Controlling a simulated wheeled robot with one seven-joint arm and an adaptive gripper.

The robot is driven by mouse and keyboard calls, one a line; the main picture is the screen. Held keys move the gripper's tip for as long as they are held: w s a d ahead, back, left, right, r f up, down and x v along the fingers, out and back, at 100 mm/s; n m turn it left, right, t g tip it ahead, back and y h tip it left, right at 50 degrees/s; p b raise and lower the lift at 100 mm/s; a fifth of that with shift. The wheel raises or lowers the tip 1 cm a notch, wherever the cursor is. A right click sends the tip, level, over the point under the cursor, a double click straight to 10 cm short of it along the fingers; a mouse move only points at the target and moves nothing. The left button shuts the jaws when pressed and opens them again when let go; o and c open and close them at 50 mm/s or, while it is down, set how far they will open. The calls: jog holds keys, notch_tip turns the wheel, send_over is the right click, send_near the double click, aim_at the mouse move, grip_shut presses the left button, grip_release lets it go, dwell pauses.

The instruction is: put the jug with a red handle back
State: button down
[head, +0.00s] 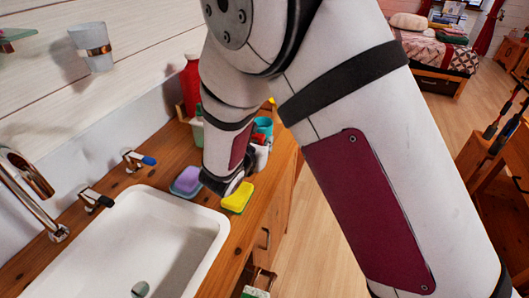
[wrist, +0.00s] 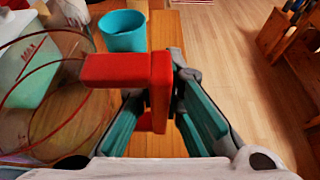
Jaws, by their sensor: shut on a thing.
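The jug is clear, with red rim lines and a red "MAX" mark; its wall (wrist: 62,112) fills the left of the wrist view. Its red handle (wrist: 160,85) stands between the teal fingers of my gripper (wrist: 160,118), which is shut on it. The jug looks upright, above or on the wooden counter (wrist: 163,30); I cannot tell whether its base touches. In the head view my arm hides most of the jug and the fingertips.
A teal cup (wrist: 123,32) stands just beyond the jug, and a pale green container (wrist: 22,62) shows behind it. A red bottle (head: 190,88) stands near the wall. Open floor lies right.

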jog(key=shift+f, duration=1.55)
jog(key=shift+f, duration=0.15)
jog(key=c, duration=1.7)
grip_release()
jog(key=shift+s, duration=0.1)
